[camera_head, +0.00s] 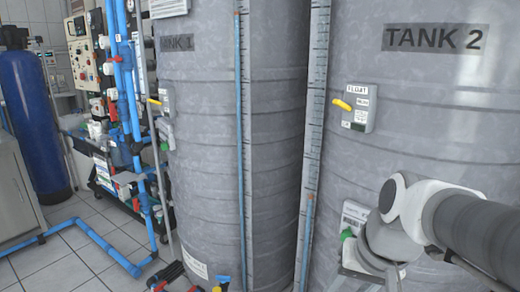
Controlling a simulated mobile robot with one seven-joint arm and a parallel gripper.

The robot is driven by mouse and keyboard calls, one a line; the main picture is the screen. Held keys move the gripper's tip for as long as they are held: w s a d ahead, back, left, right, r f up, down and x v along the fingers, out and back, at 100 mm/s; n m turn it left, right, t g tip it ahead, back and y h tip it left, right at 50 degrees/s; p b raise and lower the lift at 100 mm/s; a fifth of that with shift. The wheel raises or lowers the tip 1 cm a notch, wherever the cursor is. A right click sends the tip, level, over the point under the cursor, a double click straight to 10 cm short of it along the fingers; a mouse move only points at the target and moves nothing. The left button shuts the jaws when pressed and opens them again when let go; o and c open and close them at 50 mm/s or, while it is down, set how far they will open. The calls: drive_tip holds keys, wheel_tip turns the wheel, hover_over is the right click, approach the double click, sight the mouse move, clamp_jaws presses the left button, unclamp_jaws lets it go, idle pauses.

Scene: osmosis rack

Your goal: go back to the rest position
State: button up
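Part of my arm shows at the right, with a white and grey joint and a dark grey tube running off the right edge. It is in front of the lower part of Tank 2 (450,110). My gripper cannot be made out; no fingertips show. Tank 1 (200,110) stands in the middle of the view, left of Tank 2. A yellow float lever (342,104) sticks out from a grey box on Tank 2. A green knob (346,235) beside a labelled box shows just left of my arm, which hides part of that box.
A panel with gauges and blue pipes (128,100) stands left of Tank 1. A blue cylinder (32,120) is at the far left. A blue pipe (105,246) runs low along the tiled floor. Red and black handles (168,274) show at the bottom. Some floor at lower left is clear.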

drive_tip(key=s+r+n+t+h, duration=0.2)
drive_tip(key=s+r+n, duration=0.1)
drive_tip(key=s, duration=0.3)
wheel_tip(320, 180, up, 21)
drive_tip(key=p, duration=2.2)
drive_tip(key=shift+r, duration=0.15)
drive_tip(key=shift+w+a, duration=0.1)
